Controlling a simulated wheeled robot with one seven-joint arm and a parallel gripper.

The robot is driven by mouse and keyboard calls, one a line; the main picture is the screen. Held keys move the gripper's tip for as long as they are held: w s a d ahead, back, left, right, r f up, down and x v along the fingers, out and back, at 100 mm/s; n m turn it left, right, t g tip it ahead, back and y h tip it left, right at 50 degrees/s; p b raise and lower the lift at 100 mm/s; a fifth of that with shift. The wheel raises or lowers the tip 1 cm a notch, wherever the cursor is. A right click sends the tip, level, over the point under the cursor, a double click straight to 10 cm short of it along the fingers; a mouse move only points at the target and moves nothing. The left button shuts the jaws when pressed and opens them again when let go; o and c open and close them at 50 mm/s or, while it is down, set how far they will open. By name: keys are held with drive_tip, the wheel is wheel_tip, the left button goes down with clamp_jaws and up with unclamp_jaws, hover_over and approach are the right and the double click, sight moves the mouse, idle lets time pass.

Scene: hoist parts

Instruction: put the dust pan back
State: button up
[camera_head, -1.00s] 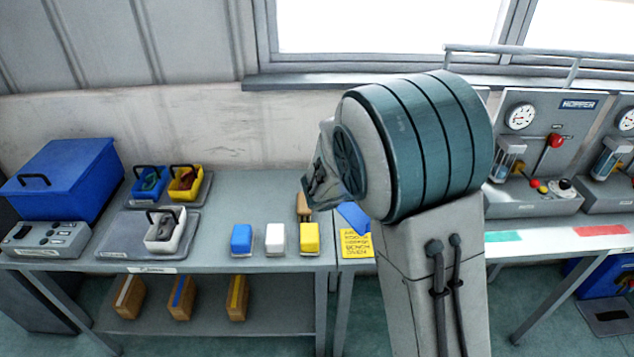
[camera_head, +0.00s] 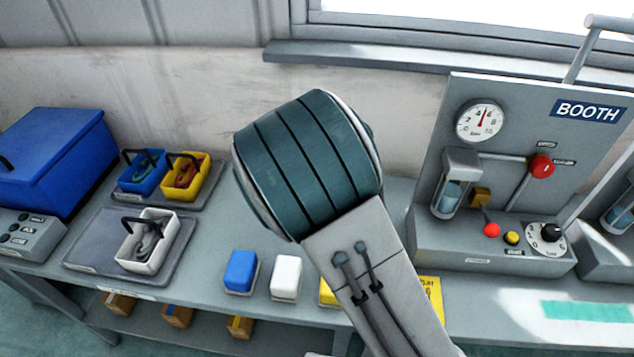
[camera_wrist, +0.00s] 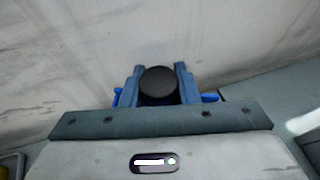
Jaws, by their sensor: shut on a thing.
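In the wrist view my gripper (camera_wrist: 160,69) has its two grey-blue fingers closed on either side of a round black end (camera_wrist: 159,86), which looks like the end of the dust pan's handle. Small bright blue parts, likely of the dust pan (camera_wrist: 210,97), stick out beside both fingers. The rest of the pan is hidden behind the gripper. The pale wall fills the background there. In the head view my thick teal arm link hides the gripper and what it holds.
On the left bench are a blue box (camera_head: 60,160), blue (camera_head: 142,172), yellow (camera_head: 186,175) and white (camera_head: 149,240) handled bins, and blue (camera_head: 241,271) and white (camera_head: 286,277) blocks. A yellow note (camera_head: 430,296) and the BOOTH panel (camera_head: 505,150) stand right of my arm.

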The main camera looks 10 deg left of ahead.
drive_tip(key=f, duration=0.5)
drive_tip(key=shift+w+a+f+b, duration=0.15)
drive_tip(key=shift+a+b, duration=0.15)
drive_tip(key=shift+a, duration=0.05)
drive_tip(key=shift+f, duration=2.35)
drive_tip(key=shift+f, duration=0.1)
drive_tip(key=shift+f+b, duration=0.15)
drive_tip(key=shift+b, duration=0.15)
drive_tip(key=o, duration=1)
drive_tip(key=shift+o, duration=0.2)
